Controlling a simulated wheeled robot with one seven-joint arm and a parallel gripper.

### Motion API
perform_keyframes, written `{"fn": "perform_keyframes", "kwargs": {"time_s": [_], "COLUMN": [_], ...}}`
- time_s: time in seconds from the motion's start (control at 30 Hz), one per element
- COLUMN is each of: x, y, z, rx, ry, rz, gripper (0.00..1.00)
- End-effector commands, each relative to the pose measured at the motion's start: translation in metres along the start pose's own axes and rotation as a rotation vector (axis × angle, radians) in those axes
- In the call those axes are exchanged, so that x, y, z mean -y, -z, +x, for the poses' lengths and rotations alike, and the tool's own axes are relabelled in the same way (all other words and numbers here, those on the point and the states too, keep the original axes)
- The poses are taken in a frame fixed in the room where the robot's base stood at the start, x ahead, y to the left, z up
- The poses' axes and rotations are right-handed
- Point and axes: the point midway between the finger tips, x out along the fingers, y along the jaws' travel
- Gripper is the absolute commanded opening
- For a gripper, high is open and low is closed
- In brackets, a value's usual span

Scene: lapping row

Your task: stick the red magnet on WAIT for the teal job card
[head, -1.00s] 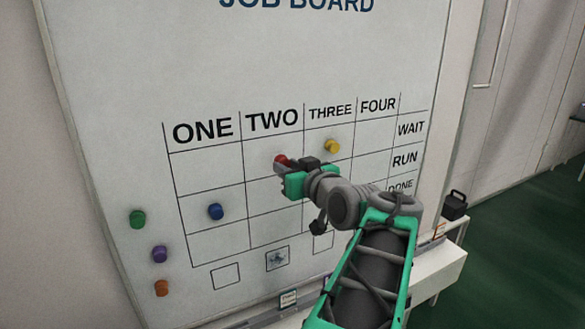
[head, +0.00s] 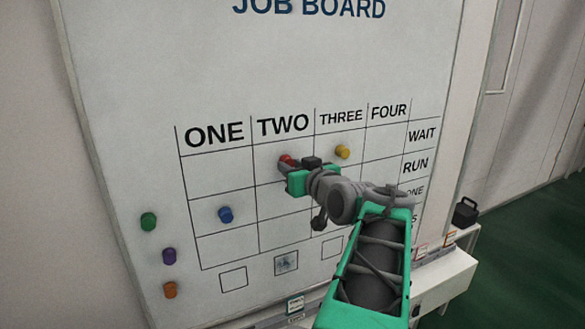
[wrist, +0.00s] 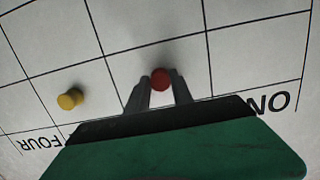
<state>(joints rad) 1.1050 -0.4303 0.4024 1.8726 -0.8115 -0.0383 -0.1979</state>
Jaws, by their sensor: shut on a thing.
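The red magnet (head: 286,160) is between the fingertips of my gripper (head: 289,168), which is shut on it. In the head view it appears over the WAIT cell under TWO on the job board (head: 150,90). It also shows in the wrist view (wrist: 160,79), between the two fingers. I cannot tell whether it touches the board. A small card with a teal edge (head: 295,304) stands on the ledge below the board; its print is too small to read. A greyish patterned square (head: 286,262) is below column TWO. My gripper and arm hide part of the grid.
A yellow magnet (head: 343,151) is in the WAIT row under THREE, right of my gripper. A blue magnet (head: 226,214) is in the RUN row under ONE. Green (head: 149,221), purple (head: 169,255) and orange (head: 170,289) magnets are left of the grid.

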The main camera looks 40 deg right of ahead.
Motion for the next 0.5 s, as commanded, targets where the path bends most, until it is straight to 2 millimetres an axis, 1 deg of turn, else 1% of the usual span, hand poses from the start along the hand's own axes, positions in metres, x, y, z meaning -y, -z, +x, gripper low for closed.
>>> {"fn": "perform_keyframes", "kwargs": {"time_s": [0.07,0.1,0.4,0.5], "x": [0.0005,0.0005,-0.0003,-0.0005], "y": [0.0024,0.0025,0.0015,0.0012], "z": [-0.0001,-0.0001,-0.0003,-0.0004], "rx": [-0.005,-0.005,-0.003,-0.002], "ry": [0.001,0.001,-0.001,-0.001], "rz": [-0.002,-0.002,-0.001,-0.001], "gripper": [0.0,0.29,0.53,0.53]}}
